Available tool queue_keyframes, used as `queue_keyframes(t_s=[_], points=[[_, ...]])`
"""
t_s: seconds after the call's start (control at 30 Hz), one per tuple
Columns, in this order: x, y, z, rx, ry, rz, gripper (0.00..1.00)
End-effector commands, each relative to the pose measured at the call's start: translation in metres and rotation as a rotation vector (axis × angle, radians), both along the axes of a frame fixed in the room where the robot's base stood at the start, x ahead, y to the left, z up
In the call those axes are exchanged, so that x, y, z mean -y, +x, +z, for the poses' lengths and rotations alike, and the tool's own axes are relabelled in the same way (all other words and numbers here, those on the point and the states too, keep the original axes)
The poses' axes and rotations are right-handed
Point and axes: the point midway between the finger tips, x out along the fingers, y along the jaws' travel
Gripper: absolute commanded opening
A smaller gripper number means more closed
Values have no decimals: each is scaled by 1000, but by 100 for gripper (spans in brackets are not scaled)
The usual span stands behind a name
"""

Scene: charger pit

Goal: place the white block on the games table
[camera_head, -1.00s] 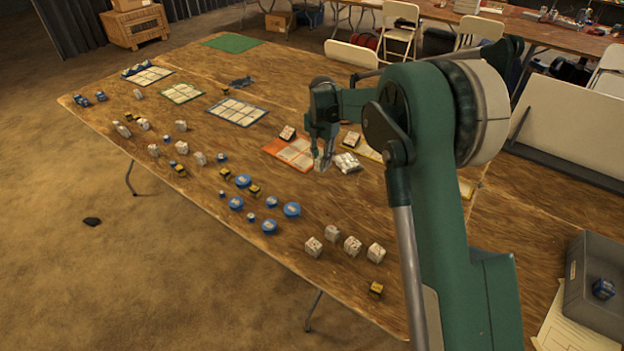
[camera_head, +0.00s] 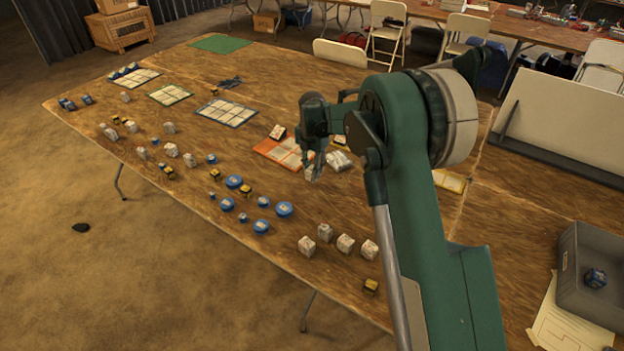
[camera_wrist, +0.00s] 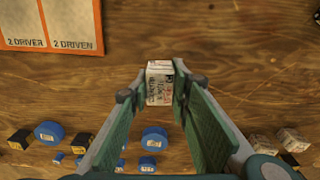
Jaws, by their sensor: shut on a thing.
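My gripper (camera_head: 314,172) is shut on a white block (camera_wrist: 159,84) with dark printing; in the wrist view the block sits between the two green fingers. In the head view the held block (camera_head: 312,174) shows small and partly hidden at the fingertips, over the wooden games table (camera_head: 200,240). I cannot tell how far it is above the wood. Bare tabletop lies around it in the wrist view. Several other white blocks (camera_head: 345,243) stand near the table's front edge, and more stand at the left.
An orange card (camera_head: 284,153) lies just behind my gripper, with white packets (camera_head: 339,161) to the right. Blue discs (camera_head: 284,209) and small yellow-black pieces (camera_head: 370,286) are scattered in front. A grey bin (camera_head: 570,285) stands at the right. Bare wood lies right of the blue discs.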

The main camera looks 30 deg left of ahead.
Motion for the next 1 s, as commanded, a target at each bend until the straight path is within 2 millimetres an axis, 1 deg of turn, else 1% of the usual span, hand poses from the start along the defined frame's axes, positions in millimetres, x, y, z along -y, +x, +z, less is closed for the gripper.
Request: queue_keyframes(t_s=[0.13, 0.3, 0.4, 0.9, 0.93, 1.0], points=[[0, 0, -10, 0, 0, 0, 8], [0, 0, -29, 0, 0, 0, 8], [0, 0, -35, 0, 0, 0, 8], [0, 0, -41, 0, 0, 0, 8], [0, 0, -41, 0, 0, 0, 21], [0, 0, -40, 0, 0, 0, 31]])
